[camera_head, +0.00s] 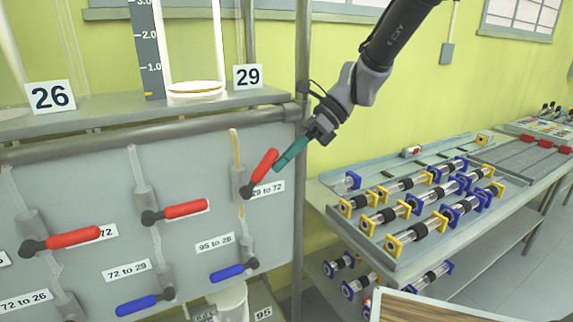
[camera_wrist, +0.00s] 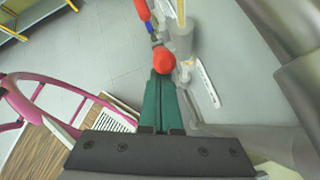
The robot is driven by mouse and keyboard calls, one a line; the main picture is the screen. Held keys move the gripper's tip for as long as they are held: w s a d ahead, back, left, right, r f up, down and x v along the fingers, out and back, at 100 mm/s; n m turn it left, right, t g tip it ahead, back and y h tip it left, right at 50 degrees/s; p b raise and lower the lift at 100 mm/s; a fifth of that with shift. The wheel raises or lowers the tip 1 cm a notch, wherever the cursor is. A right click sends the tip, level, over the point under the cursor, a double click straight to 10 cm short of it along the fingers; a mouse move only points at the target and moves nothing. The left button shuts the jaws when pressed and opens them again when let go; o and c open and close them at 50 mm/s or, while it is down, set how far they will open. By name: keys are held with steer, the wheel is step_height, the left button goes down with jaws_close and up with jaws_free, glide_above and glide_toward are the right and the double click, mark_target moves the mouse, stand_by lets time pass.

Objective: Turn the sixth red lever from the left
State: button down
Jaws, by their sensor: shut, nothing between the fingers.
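Three red levers show on the grey panel (camera_head: 190,160) in the head view: a left one (camera_head: 75,238), a middle one (camera_head: 185,209) and the rightmost one (camera_head: 264,162) beside the label "29 to 72". The left and middle levers lie nearly level; the rightmost is tilted up to the right. The panel's left end is out of view, so I cannot count levers from the left. My gripper (camera_head: 279,165) has green fingers, shut and empty, with tips at the rightmost lever's free end. In the wrist view, the lever's round red end (camera_wrist: 164,60) is right at the fingertips; contact is unclear.
Blue levers (camera_head: 228,272) sit below the red ones. A pipe (camera_head: 150,134) and a shelf with number cards "26" (camera_head: 50,96) and "29" (camera_head: 248,77) are above. A bench (camera_head: 335,185) with glass cylinders stands right.

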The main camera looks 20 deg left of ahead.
mark_target(266, 165)
steer(key=shift+s+a+r+t+h, duration=0.4)
steer(key=shift+s+r+t+h, duration=0.1)
steer(key=shift+r+t, duration=0.1)
steer(key=shift+s+a+r+t+h, duration=0.4)
steer(key=shift+r+t+h, duration=0.1)
steer(key=shift+r+t, duration=0.1)
steer(key=shift+s+a+r, duration=0.5)
steer(key=shift+s+a, duration=0.25)
steer(key=shift+s, duration=0.1)
